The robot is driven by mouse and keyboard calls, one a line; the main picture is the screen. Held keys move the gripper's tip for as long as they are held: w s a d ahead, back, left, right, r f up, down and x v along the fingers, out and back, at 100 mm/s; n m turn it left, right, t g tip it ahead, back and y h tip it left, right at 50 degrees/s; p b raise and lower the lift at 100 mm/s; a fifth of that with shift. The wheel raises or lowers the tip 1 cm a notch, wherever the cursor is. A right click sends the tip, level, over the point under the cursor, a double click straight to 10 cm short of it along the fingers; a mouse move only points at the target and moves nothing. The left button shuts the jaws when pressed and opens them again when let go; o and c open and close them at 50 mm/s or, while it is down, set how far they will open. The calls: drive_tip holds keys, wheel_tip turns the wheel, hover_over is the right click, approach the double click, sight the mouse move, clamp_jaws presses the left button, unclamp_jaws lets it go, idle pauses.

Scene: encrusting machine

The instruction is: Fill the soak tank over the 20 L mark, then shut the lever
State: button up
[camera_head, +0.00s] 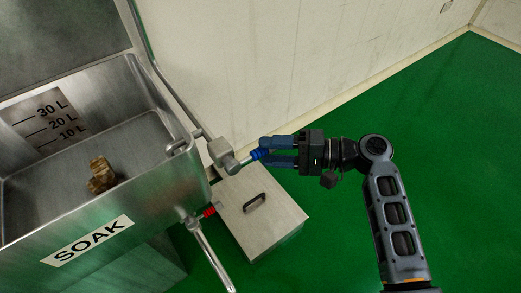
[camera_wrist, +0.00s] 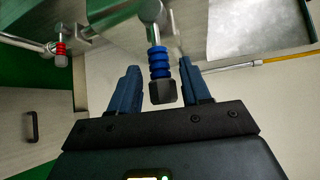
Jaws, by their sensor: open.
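The steel soak tank (camera_head: 165,195) with its SOAK label stands at the left of the head view. Its inner wall carries the 10, 20 and 30 L marks (camera_head: 52,124). A brown lumpy object (camera_head: 101,175) lies inside; I cannot make out a water line. A lever with a blue ribbed grip (camera_head: 256,154) sticks out from the pipe valve (camera_head: 222,153) at the tank's right corner. My gripper (camera_head: 265,152) is open, its fingers either side of the blue grip. In the wrist view the blue grip (camera_wrist: 160,62) stands between the fingers, with visible gaps on both sides.
A red-collared valve (camera_head: 208,212) with a pipe sits low on the tank's front. A steel box with a black handle (camera_head: 255,203) stands below my gripper. A pale wall (camera_head: 270,60) runs behind. The green floor (camera_head: 450,150) at the right is clear.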

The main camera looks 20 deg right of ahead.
sight(251, 155)
drive_tip(key=shift+x, duration=1.5)
drive_tip(key=shift+c, duration=0.2)
clamp_jaws()
